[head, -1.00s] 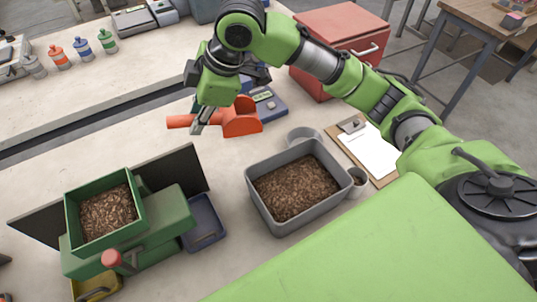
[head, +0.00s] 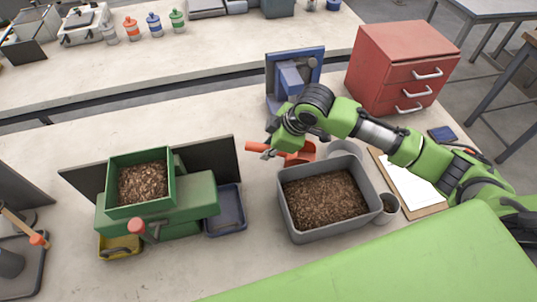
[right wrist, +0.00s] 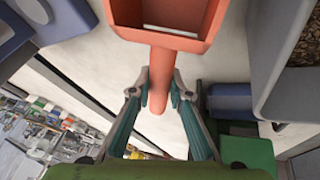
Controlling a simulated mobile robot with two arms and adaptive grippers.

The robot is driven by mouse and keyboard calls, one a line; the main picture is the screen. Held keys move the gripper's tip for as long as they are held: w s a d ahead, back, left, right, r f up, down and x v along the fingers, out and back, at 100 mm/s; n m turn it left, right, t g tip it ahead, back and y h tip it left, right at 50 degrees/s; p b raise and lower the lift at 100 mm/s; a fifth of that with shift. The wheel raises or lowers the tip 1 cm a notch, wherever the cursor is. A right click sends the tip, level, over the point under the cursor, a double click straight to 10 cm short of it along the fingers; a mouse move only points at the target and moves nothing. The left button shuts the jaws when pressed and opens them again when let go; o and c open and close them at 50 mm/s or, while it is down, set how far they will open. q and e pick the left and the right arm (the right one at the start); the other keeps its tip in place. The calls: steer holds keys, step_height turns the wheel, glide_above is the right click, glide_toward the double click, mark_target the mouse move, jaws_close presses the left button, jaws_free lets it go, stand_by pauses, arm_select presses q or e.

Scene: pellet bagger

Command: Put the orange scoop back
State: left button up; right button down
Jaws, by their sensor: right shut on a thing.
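The orange scoop (head: 302,154) is in my right gripper (head: 268,150), just behind the back left edge of the grey tub (head: 284,212). The right gripper is shut on the scoop's handle (head: 256,147). In the right wrist view, the handle (right wrist: 161,62) lies between the two fingers (right wrist: 160,88), with the scoop's empty-looking bowl (right wrist: 166,14) beyond them. Whether the scoop touches the bench cannot be told. The tub holds brown pellets (head: 322,198). My left gripper is out of view.
A grey round container (head: 345,149) stands behind the tub, and a small cup (head: 389,204) on its right. A clipboard (head: 412,186) lies farther right. A blue device (head: 294,75) and red drawers (head: 402,62) stand behind. The green bagger (head: 185,203) stands left.

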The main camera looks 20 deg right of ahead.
steer(key=shift+f, duration=2)
steer(key=c, duration=1.9)
jaws_free()
steer(key=shift+f, duration=0.1)
steer(key=v, duration=1.2)
steer(key=shift+a+b, duration=0.1)
steer(key=shift+b, duration=0.2)
